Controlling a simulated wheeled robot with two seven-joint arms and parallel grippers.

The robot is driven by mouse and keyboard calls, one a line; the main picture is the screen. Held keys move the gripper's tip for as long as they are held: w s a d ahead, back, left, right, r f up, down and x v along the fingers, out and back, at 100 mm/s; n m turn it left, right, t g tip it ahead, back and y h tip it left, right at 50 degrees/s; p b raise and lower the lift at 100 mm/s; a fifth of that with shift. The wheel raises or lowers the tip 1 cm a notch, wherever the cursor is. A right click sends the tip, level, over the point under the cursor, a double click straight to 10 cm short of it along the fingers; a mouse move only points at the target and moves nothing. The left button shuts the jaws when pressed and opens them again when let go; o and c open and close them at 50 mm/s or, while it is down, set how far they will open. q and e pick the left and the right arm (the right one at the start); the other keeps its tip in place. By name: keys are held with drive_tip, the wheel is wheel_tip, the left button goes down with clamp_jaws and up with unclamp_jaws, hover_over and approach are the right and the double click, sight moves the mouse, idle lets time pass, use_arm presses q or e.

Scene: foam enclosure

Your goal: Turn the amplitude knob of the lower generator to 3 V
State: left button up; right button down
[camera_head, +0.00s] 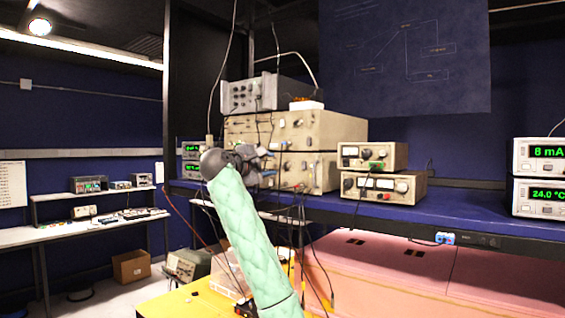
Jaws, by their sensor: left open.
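Two wide beige instruments with knobs are stacked on the blue bench. The upper one (330,128) shows most of its front, and the lower one (318,172) is partly hidden behind my left gripper. I cannot tell which knob is the amplitude knob, nor read its setting. My left gripper (262,163) is open, in front of the left part of the lower beige instrument; whether it touches a knob cannot be told. My left arm, in a pale green padded sleeve, rises from the bottom. My right gripper is not in view.
Two smaller beige meter units (372,155) are stacked to the right. A grey instrument (250,95) sits on top of the stack. Cables hang in front of the bench (470,212). Displays reading 8 mA (540,155) and 24.0 °C (540,197) stand far right.

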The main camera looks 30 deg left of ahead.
sight(286, 165)
use_arm(q)
drive_tip(key=w+p, duration=0.1)
drive_tip(key=w, duration=0.3)
drive_tip(key=w+p, duration=0.1)
drive_tip(key=w, duration=0.1)
drive_tip(key=shift+d+f+p, duration=0.3)
drive_tip(key=shift+p, duration=0.05)
drive_tip(key=shift+w+r, duration=0.1)
drive_tip(key=shift+w, duration=0.1)
drive_tip(key=shift+w, duration=0.1)
drive_tip(key=shift+w+f, duration=0.2)
drive_tip(key=shift+w, duration=0.05)
drive_tip(key=shift+s, duration=0.1)
clamp_jaws()
